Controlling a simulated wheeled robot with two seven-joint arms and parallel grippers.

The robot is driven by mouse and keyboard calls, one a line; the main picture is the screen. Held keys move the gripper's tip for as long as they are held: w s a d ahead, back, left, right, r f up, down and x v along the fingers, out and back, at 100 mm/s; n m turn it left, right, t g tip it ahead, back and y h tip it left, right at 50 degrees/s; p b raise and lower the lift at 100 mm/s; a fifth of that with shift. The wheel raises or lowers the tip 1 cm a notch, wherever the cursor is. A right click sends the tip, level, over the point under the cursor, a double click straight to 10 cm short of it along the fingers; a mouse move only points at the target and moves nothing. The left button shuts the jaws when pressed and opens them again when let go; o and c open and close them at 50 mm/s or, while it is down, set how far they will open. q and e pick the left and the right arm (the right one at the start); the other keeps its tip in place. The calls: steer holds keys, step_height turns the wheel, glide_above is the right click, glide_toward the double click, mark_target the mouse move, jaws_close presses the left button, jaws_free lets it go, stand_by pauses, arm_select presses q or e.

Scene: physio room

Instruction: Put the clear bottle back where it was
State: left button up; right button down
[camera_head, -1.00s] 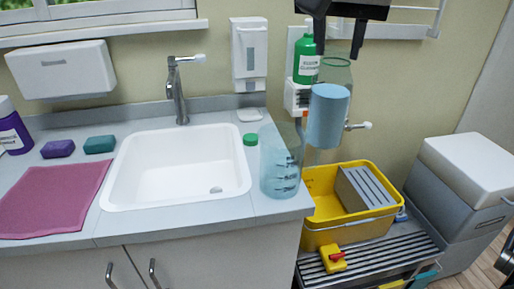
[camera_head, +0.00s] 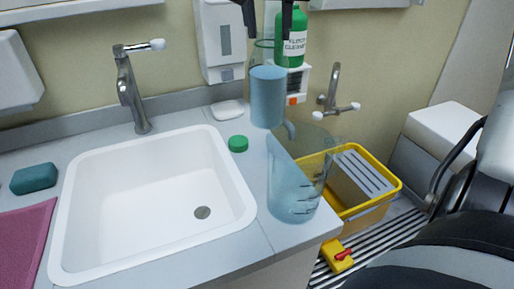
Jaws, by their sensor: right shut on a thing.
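The clear bottle (camera_head: 267,97) is a see-through vessel with a wide blue band or blue contents. It hangs at the top centre, in front of the wall behind the counter. My right gripper (camera_head: 268,22) comes in from the top edge, with its two dark fingers on either side of the bottle's upper part, shut on it. A clear jug (camera_head: 293,190) with dark markings stands on the counter's right end, below and slightly right of the bottle. My left gripper is out of view.
A white sink (camera_head: 150,200) with a tap (camera_head: 131,95) fills the left. A soap dish (camera_head: 227,109) and green cleaner bottle (camera_head: 292,42) are near the wall. A yellow bucket (camera_head: 370,208) stands right of the counter, on a slatted rack.

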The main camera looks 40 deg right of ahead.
mark_target(265, 92)
step_height(265, 92, down, 2)
steer(key=shift+w+b, duration=0.15)
steer(key=shift+b, duration=0.25)
step_height(265, 92, down, 10)
steer(key=shift+r+b, duration=0.25)
steer(key=shift+b, duration=0.1)
steer(key=shift+f, duration=0.2)
steer(key=c, duration=1)
jaws_free()
steer(key=shift+o, duration=0.4)
steer(key=shift+r, duration=0.15)
